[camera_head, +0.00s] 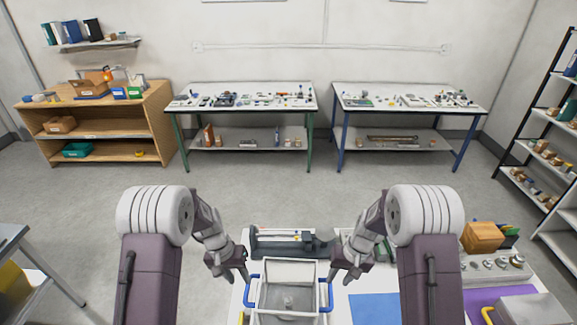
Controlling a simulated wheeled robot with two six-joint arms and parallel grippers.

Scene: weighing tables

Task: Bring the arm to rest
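My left gripper (243,274) hangs beside the left blue handle of a white-framed clear basket (291,270) on the near table. My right gripper (335,275) hangs at the right side of the same basket, near its other blue handle. Both grippers point down and forward. The fingers are small and partly merged with the handles, so I cannot tell whether either is open or shut, or touching the handle.
Behind the basket stands a dark grey device (285,242). A blue mat (376,308), an orange-brown box (482,236) and a grey block with several knobs (492,266) are at right. Two tables and a wooden shelf stand across open floor (270,195).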

